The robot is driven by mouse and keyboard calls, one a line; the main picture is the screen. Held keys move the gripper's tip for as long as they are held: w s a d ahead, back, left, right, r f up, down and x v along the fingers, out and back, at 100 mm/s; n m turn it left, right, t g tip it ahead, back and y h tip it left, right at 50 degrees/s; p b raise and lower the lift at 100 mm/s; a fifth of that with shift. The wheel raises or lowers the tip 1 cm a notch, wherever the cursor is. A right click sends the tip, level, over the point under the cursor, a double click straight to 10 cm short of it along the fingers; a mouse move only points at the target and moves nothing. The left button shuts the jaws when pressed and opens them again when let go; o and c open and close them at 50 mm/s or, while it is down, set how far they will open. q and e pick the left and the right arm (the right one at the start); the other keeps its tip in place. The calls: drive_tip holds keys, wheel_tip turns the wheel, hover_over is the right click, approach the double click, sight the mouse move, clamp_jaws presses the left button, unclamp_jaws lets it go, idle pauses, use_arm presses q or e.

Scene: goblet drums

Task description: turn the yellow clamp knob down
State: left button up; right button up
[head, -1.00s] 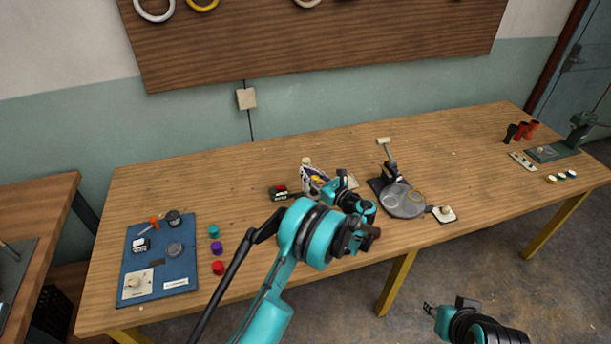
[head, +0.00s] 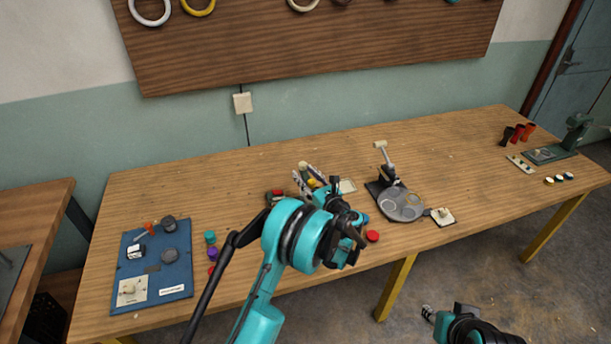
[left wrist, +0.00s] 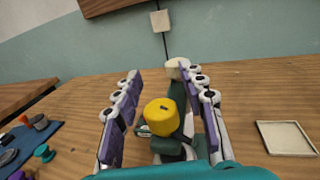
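The yellow clamp knob (left wrist: 162,117) stands between the fingers of my left gripper (left wrist: 160,108) in the left wrist view. The fingers have purple pads and are spread, with a gap visible on the left; on the right the pad is close to the knob, and I cannot tell if it touches. Below the knob is a dark green clamp body (left wrist: 170,146). In the head view the knob (head: 312,183) is a small yellow spot at my left gripper (head: 307,179), largely hidden by the arm. My right gripper (head: 428,313) is low at the right, away from the table, its fingers too small to judge.
A white-topped post (left wrist: 176,68) stands just behind the knob. A pale square tray (left wrist: 286,138) lies to its right. A lever press with a grey round plate (head: 402,204) stands further right. A blue board (head: 150,264) and several coloured caps are at the left.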

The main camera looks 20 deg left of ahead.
use_arm(q)
drive_tip(key=v, duration=1.2)
drive_tip(key=s+a+r+n+g+h, duration=0.4)
drive_tip(key=s+a+r+n+h, duration=0.3)
drive_tip(key=s+n, duration=0.45)
drive_tip(key=s+d+f+n+h, duration=0.1)
drive_tip(key=s+n+h, duration=0.2)
drive_tip(key=s+n, duration=0.4)
drive_tip(key=s+d+f+n+h, duration=0.1)
drive_tip(key=s+d+n+h, duration=0.1)
drive_tip(key=s+n, duration=0.6)
drive_tip(key=s+h, duration=0.1)
drive_tip(key=s, duration=0.4)
drive_tip(key=shift+g, duration=0.4)
drive_tip(key=shift+d, duration=0.15)
